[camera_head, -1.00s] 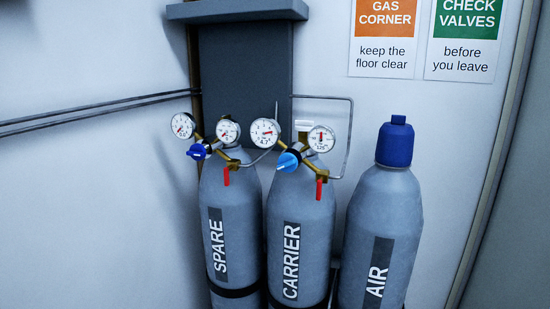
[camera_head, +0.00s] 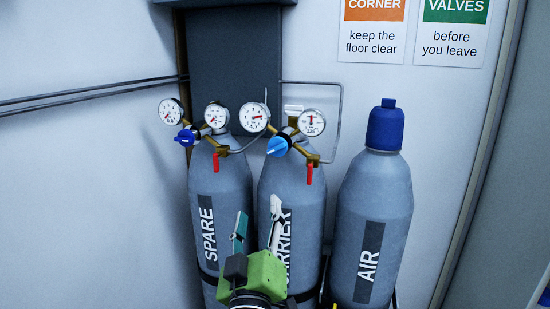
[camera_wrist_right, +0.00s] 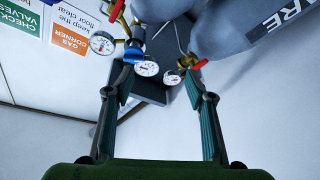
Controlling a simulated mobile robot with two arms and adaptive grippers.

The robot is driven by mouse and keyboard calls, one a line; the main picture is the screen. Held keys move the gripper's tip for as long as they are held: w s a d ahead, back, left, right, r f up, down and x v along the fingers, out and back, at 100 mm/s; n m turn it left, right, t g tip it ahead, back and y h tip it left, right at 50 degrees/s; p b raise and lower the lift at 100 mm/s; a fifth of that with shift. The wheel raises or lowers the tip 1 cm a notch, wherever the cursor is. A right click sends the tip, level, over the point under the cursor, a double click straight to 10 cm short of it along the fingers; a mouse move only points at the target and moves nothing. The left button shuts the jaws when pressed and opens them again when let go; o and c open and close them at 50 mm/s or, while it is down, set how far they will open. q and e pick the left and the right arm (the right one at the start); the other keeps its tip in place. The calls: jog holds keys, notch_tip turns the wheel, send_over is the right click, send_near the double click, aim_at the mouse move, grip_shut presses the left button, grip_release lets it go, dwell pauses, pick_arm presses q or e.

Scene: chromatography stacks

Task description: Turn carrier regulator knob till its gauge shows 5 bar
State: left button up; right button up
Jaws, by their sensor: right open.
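The carrier cylinder (camera_head: 290,190) stands between two others, with its label partly hidden behind my right gripper. Its regulator has a light blue knob (camera_head: 278,146) between a left gauge (camera_head: 254,117) and a right gauge (camera_head: 311,122). The scale numbers are too small to read. My right gripper (camera_head: 258,215) is open and empty, below the knob and in front of the cylinders. In the right wrist view, my right gripper's (camera_wrist_right: 160,80) fingers stand apart; the blue knob (camera_wrist_right: 133,52) shows beyond them, near the left fingertip. My left gripper is not in view.
The spare cylinder (camera_head: 218,180) with a dark blue knob (camera_head: 186,137) and two gauges stands close on the left. The capped air cylinder (camera_head: 375,210) stands on the right. Red levers (camera_head: 309,174) hang below the regulators. Thin pipes run along the wall.

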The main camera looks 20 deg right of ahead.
jog(key=m+h, duration=0.2)
send_near(276, 151)
jog(key=shift+n+y, duration=0.3)
jog(key=p+x, duration=0.6)
jog(key=x, duration=0.1)
jog(key=shift+w+d+r, duration=0.15)
jog(key=shift+r, duration=0.1)
jog(key=shift+w+d, duration=0.25)
jog(key=shift+w, duration=0.2)
jog(key=c, duration=1.1)
